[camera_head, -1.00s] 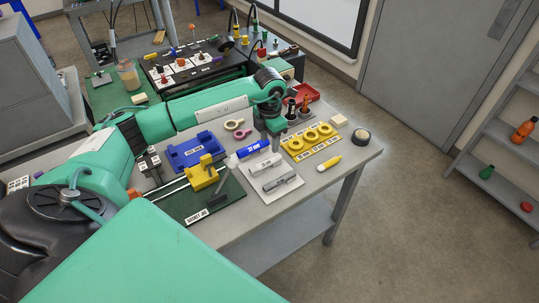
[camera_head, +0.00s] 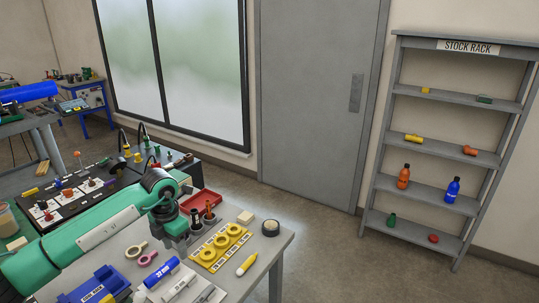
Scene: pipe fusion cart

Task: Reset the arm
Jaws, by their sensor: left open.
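My left arm reaches in from the left over the grey workbench (camera_head: 262,262). My left gripper (camera_head: 180,246) points down above the bench, with its fingers small and partly hard to make out. It is open and I see nothing held in it. It is left of the yellow tray of yellow rings (camera_head: 208,255) and just above the blue cylinder (camera_head: 162,272). My right gripper is out of view.
Near the gripper are dark posts (camera_head: 208,213), a red bin (camera_head: 203,200), a tape roll (camera_head: 270,228) and a yellow marker (camera_head: 246,265). A blue fixture (camera_head: 100,284) is at lower left. The stock rack (camera_head: 440,206) stands right of the door (camera_head: 315,95); floor between is clear.

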